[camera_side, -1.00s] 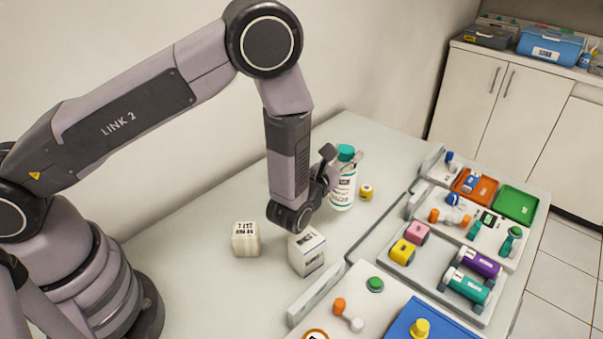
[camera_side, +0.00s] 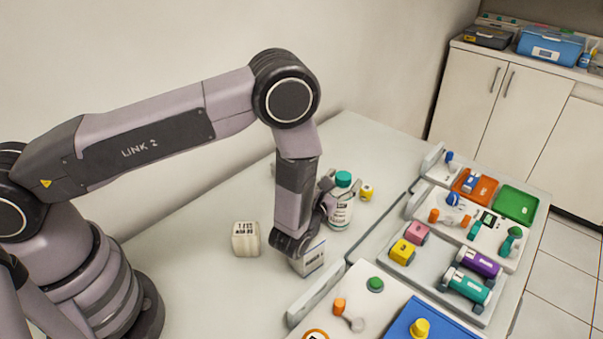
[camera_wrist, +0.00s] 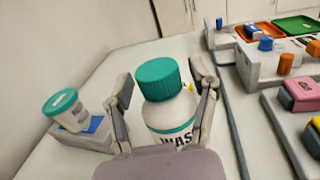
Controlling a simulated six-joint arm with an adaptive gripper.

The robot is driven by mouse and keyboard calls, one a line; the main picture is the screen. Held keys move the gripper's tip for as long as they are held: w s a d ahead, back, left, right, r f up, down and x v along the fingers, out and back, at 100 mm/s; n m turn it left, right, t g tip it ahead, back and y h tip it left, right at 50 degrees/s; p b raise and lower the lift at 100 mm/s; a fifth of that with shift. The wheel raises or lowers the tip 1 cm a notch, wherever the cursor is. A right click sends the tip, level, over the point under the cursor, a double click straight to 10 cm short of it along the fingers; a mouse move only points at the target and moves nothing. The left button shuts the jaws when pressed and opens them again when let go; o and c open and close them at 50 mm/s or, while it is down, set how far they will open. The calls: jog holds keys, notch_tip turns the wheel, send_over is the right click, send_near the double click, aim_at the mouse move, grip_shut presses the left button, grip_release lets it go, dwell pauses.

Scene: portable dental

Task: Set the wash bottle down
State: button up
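The wash bottle (camera_side: 341,208) is white with a teal cap and a printed label, and it is upright.
A white printed block (camera_side: 246,239) and a white box (camera_side: 308,258) stand nearby, the box partly behind my wrist. A small yellow item (camera_side: 366,192) is just right of the bottle. A teal-lidded container (camera_wrist: 62,103) is at left in the wrist view. Trays (camera_side: 437,280) fill the right side.

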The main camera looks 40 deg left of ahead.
jog(key=shift+o, duration=0.2)
jog(key=shift+r, duration=0.1)
jog(key=s, duration=0.3)
jog(key=s+d, duration=0.1)
jog(key=s, duration=0.7)
jog(key=shift+s+d, duration=0.1)
jog(key=shift+d, duration=0.15)
jog(key=shift+s+r, duration=0.1)
jog(key=shift+s, duration=0.1)
jog(key=a+r+n+g+y, duration=0.5)
jog(key=a+r+n+y, duration=0.65)
jog(key=r, duration=0.25)
jog(key=s+a+r+n+g+y, duration=0.1)
jog(key=s+a+r+n+g, duration=0.4)
jog(key=a+r+n+g, duration=0.3)
jog(key=s+a+r+n+g+h, duration=0.1)
jog(key=s+a+n+g+h, duration=0.15)
jog(key=s+n+h, duration=0.35)
jog(key=s+a+r+n+g+h, duration=0.2)
jog(key=s+n+g, duration=0.1)
jog(key=s, duration=0.5)
jog(key=s+d+r+n+t+h, duration=0.4)
jog(key=d+n+t+h, duration=0.2)
jog(key=d+h, duration=0.1)
jog(key=shift+s+r, duration=0.15)
jog(key=shift+r, duration=0.1)
